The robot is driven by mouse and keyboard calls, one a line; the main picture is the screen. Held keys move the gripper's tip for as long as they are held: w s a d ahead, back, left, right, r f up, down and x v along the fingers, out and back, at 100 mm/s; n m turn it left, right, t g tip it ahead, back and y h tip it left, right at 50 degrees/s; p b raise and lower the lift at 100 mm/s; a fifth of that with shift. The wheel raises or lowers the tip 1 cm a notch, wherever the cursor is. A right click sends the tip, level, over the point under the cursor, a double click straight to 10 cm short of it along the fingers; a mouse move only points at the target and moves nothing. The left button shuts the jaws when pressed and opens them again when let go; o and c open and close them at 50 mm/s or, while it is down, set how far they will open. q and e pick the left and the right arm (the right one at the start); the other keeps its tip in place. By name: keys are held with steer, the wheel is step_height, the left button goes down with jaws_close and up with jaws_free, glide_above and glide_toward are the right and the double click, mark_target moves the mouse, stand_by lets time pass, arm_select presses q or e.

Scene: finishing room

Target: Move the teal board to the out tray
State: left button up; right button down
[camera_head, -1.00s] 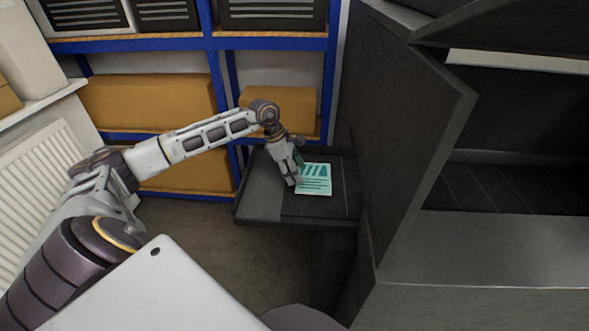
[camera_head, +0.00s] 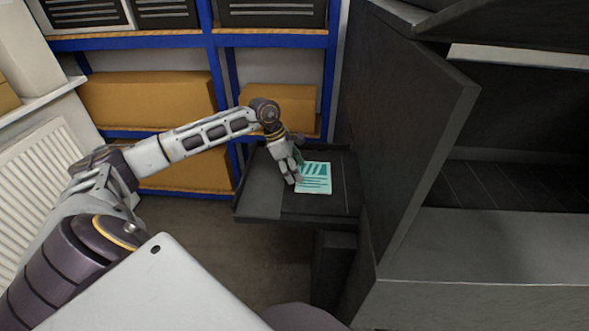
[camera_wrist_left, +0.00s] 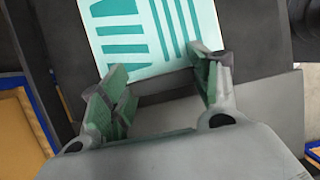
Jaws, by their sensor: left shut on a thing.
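My left gripper (camera_head: 297,177) is at the board's left edge. The far end is cut off there. No label marks the out tray. My right gripper is not in view.
A tall dark machine panel (camera_head: 415,130) stands close to the right of the board. An open dark chamber (camera_head: 520,180) lies beyond it. Blue shelving (camera_head: 180,43) with orange boxes (camera_head: 150,101) is behind. A white radiator (camera_head: 40,170) is at the left. Floor shows in front of the shelf.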

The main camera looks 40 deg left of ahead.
arm_select(q)
steer(key=shift+f, duration=0.25)
steer(key=o, duration=1.1)
steer(key=shift+r, duration=0.1)
steer(key=shift+v, duration=5.95)
